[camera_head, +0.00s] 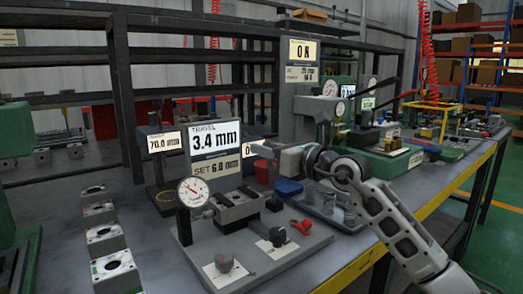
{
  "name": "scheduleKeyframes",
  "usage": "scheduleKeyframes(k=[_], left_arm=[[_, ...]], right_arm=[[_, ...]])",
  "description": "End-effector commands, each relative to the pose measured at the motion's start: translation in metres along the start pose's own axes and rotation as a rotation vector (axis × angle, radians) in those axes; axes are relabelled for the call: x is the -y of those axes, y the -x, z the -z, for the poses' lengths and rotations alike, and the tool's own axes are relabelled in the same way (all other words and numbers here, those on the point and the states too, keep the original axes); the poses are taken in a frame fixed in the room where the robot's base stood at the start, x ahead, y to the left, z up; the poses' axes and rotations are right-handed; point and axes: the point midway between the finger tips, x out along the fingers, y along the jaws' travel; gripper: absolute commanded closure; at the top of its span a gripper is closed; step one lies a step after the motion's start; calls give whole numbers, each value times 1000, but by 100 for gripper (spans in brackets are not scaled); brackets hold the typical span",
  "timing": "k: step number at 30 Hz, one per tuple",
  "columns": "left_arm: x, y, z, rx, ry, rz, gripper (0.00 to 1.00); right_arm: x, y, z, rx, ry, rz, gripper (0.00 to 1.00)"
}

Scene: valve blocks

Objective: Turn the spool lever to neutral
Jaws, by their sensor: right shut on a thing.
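A grey valve block (238,206) sits on a grey base plate (283,258), with a round dial gauge (193,192) at its left. A display (216,140) behind it reads travel 3.4 mm, with a set panel of 6.0 mm below. My left gripper is not in view.
Several square blocks (104,238) line the left. Another station (383,155) stands behind right.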

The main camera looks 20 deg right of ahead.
Motion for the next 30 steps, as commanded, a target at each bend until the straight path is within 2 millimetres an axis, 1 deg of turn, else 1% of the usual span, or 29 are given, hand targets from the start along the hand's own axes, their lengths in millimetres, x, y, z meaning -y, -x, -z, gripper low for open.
scheduleKeyframes(k=[1, 4, 13, 14, 15, 16, 25, 28, 30], left_arm=[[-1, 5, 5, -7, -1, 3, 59], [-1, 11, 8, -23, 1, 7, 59], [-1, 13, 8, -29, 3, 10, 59], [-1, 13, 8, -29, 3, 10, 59], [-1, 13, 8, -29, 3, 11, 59], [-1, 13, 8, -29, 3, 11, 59], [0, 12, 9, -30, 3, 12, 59], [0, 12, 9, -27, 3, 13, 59], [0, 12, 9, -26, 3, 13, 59]], right_arm=[[9, 1, -2, 6, -54, 4, 100], [18, 3, -2, 19, -120, 4, 100], [20, 4, -2, 23, -133, 3, 100], [20, 4, -2, 23, -133, 3, 64], [20, 4, -2, 23, -132, 3, 52], [19, 4, -2, 23, -132, 3, 51], [19, 6, -2, 24, -131, 3, 51], [20, 14, -2, 24, -129, 4, 51], [20, 24, -1, 23, -128, 5, 51]])
